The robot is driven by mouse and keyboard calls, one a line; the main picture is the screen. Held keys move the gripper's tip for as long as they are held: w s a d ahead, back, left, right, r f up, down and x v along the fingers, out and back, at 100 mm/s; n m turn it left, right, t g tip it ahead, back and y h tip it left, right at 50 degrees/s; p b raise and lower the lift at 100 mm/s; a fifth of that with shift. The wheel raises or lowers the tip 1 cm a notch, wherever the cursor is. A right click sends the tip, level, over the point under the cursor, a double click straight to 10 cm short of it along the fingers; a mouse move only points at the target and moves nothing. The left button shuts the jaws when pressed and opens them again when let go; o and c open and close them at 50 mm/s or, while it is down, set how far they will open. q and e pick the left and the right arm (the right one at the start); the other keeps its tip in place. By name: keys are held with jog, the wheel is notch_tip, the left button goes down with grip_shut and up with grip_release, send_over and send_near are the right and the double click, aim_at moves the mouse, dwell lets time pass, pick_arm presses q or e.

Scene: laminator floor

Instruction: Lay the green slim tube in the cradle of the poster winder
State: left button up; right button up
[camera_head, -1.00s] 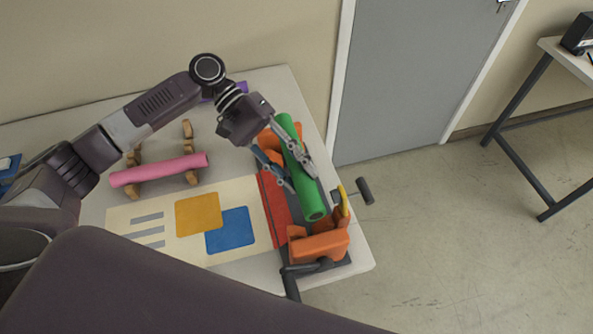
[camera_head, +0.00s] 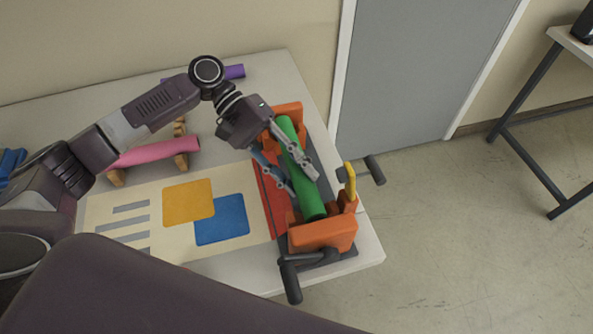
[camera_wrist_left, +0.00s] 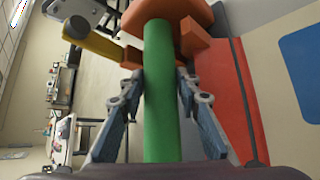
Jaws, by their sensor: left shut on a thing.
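The green slim tube (camera_head: 309,196) lies lengthwise over the poster winder, between its orange end blocks; the winder's near orange block (camera_head: 323,233) shows clearly. My left gripper (camera_head: 301,183) is shut on the tube, one finger on each side. In the left wrist view the tube (camera_wrist_left: 160,90) runs between the fingers towards the orange block (camera_wrist_left: 172,12). Whether the tube rests in the cradle or hangs just above it I cannot tell. My right gripper is not in view.
A yellow lever (camera_head: 350,181) and a black crank handle (camera_head: 290,280) stick out from the winder. A poster sheet (camera_head: 120,225) lies left of it. A pink tube (camera_head: 158,152) rests on wooden supports; a purple tube (camera_head: 234,72) lies at the back.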

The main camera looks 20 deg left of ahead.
pick_arm(q)
jog(key=shift+f, duration=0.4)
jog(key=o, duration=1.2)
jog(key=shift+o, duration=0.2)
jog(key=v, duration=1.2)
